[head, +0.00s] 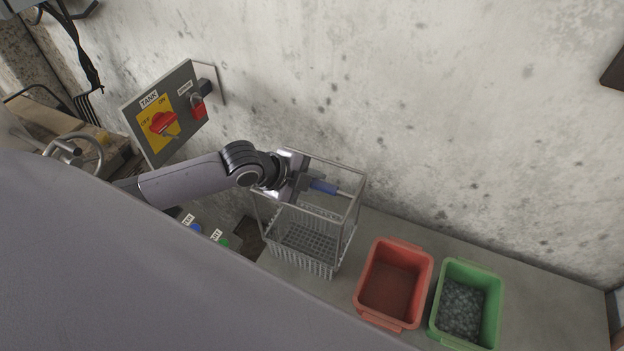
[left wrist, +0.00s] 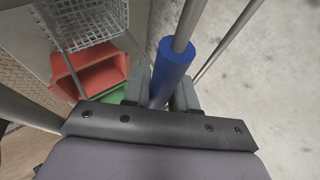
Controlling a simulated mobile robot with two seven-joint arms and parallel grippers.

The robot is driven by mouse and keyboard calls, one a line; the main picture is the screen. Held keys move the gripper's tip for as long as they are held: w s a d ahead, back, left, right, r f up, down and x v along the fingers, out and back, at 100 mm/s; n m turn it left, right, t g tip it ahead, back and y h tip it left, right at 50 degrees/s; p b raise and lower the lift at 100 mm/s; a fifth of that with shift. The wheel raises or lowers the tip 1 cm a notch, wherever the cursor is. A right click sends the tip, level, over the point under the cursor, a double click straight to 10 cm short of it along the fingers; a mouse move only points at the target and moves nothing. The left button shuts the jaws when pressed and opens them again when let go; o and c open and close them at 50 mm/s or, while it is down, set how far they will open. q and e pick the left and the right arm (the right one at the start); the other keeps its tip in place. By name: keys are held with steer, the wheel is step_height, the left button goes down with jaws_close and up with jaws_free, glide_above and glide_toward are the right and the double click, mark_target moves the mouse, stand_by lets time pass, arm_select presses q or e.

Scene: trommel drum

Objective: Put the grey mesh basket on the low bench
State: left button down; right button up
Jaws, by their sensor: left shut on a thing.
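The grey mesh basket (head: 306,247) hangs from a tall wire frame with a blue grip (head: 323,187) on its top bar. My left gripper (head: 307,184) is shut on that blue grip, which also shows between the fingers in the left wrist view (left wrist: 173,72). In the left wrist view the basket (left wrist: 82,22) is at the top left. In the head view the basket overlaps the left end of the low grey bench (head: 545,305). I cannot tell whether its bottom touches the bench. The basket looks empty and roughly upright. My right gripper is not in view.
A red bin (head: 372,308) stands right of the basket, and a green bin (head: 491,310) with grey pieces stands beyond it. A panel labelled TANK (head: 155,112) with a red switch is at left. A concrete wall (head: 450,110) runs behind. The bench's right end is clear.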

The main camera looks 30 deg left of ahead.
arm_select(q)
steer(key=c, duration=0.8)
jaws_free()
steer(key=shift+f, duration=0.1)
steer(key=s+r+p, duration=0.1)
steer(key=r+p, duration=0.1)
steer(key=r, duration=0.3)
steer(key=s+a+r+p, duration=0.1)
steer(key=s+r+p, duration=0.1)
steer(key=r, duration=0.3)
steer(key=s+a+r+p, duration=0.1)
steer(key=r+p, duration=0.3)
steer(key=r, duration=0.1)
steer(key=shift+s+a+r, duration=0.1)
steer(key=shift+s+a, duration=0.1)
steer(key=shift+a, duration=0.05)
